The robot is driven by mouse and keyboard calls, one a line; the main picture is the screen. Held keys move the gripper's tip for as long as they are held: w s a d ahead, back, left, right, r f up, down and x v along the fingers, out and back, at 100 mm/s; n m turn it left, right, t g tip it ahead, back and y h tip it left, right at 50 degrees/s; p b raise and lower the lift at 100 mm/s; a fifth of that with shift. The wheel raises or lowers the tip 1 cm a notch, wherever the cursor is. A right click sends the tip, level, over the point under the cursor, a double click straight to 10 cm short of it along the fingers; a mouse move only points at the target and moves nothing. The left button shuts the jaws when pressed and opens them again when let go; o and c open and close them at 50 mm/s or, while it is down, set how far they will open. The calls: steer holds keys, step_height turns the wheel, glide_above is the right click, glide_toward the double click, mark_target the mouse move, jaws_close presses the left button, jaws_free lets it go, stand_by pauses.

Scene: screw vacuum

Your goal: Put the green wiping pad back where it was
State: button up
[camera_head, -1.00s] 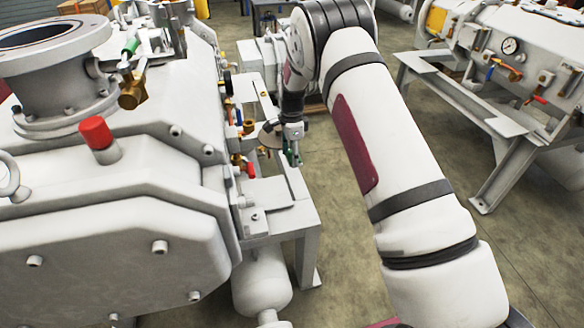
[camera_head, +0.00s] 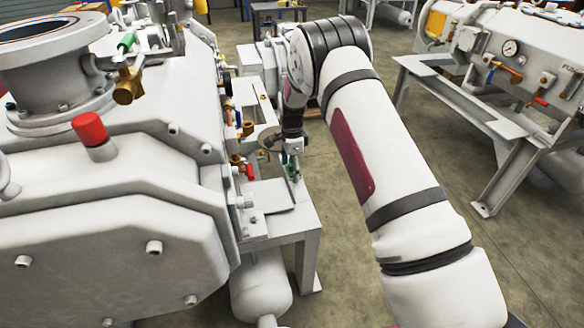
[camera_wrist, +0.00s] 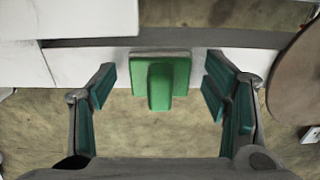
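The green wiping pad (camera_wrist: 167,78), a block with a raised grip, shows in the wrist view at the edge of a pale metal ledge (camera_wrist: 95,62). My gripper (camera_wrist: 160,88) is open, one teal-padded finger on each side of the pad. A gap shows between each finger and the pad, so it is not clasped. In the head view, my gripper (camera_head: 292,168) hangs beside the machine's side frame (camera_head: 290,218). There I cannot tell the pad from the gripper's own green parts.
A brown round disc (camera_wrist: 301,82) is close to the right finger in the wrist view. Valves with a red handle (camera_head: 250,172) stand left of my gripper in the head view. The large grey machine (camera_head: 110,225) fills the left; open floor (camera_head: 345,250) lies right of the frame.

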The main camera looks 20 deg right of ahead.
steer(key=shift+r, duration=0.1)
step_height(320, 180, up, 11)
steer(key=p, duration=0.3)
steer(key=s+r+n, duration=0.9)
steer(key=s+r, duration=1.4)
steer(key=r, duration=0.3)
steer(key=s+n, duration=0.9)
steer(key=s, duration=2.1)
steer(key=shift+f+p, duration=0.25)
steer(key=shift+p, duration=0.15)
